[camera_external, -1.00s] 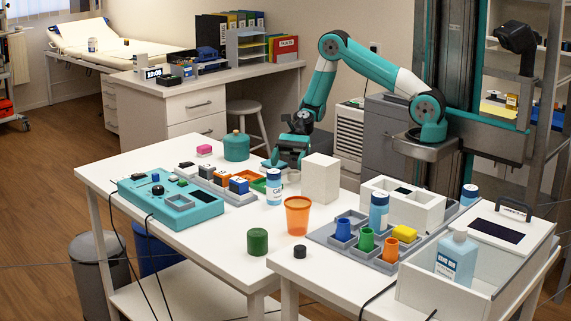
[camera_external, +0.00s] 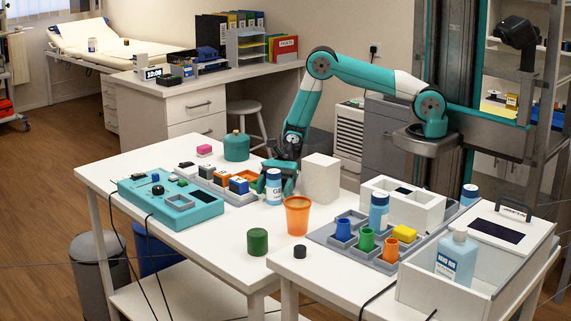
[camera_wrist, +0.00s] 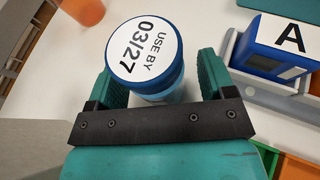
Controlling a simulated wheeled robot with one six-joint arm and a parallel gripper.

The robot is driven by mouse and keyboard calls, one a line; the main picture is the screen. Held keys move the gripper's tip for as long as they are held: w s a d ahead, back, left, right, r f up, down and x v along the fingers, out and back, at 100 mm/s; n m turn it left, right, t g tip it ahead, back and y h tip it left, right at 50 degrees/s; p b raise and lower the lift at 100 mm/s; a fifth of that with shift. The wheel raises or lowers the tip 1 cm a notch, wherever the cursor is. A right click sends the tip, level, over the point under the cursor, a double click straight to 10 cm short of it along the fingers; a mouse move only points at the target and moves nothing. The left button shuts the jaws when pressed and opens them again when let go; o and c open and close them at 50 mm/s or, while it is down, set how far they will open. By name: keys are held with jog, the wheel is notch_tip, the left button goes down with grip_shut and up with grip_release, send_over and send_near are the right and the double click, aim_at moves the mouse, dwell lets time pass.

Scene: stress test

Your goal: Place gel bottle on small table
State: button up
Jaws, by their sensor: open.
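The gel bottle (camera_external: 273,190) is white and blue with a blue lid and stands upright on the white table (camera_external: 215,235). In the wrist view the bottle (camera_wrist: 140,50) shows its round lid, marked "USE BY 03/27". My gripper (camera_external: 277,178) is low over the table at the bottle, partly hidden behind it. In the wrist view my gripper (camera_wrist: 160,78) is open, with one finger on each side of the bottle; a gap shows at the right finger. A second white table (camera_external: 330,296) adjoins at the front right; I cannot tell which is the small table.
An orange cup (camera_external: 297,215) stands just in front of the bottle. A white block (camera_external: 320,178) is close on the right. A tray of coloured blocks (camera_external: 222,184) lies on the left. A green cylinder (camera_external: 257,241) is nearer the front, with clear tabletop to its left.

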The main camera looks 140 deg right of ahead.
jog(key=c, duration=1.1)
jog(key=shift+c, duration=0.2)
jog(key=shift+r, duration=0.15)
notch_tip(320, 180, up, 20)
jog(key=s+d+m+h, duration=0.4)
jog(key=s+d+h, duration=0.1)
jog(key=s, duration=0.4)
jog(key=s+d+m+g+h+p, duration=0.1)
jog(key=s+d+m+h, duration=0.4)
jog(key=s, duration=0.4)
jog(key=s+d+r+m+h+p, duration=0.1)
jog(key=s+d+m+h, duration=0.3)
jog(key=s, duration=0.5)
jog(key=shift+s+d+g+h, duration=0.4)
jog(key=shift+d+h, duration=0.1)
jog(key=shift+d, duration=0.55)
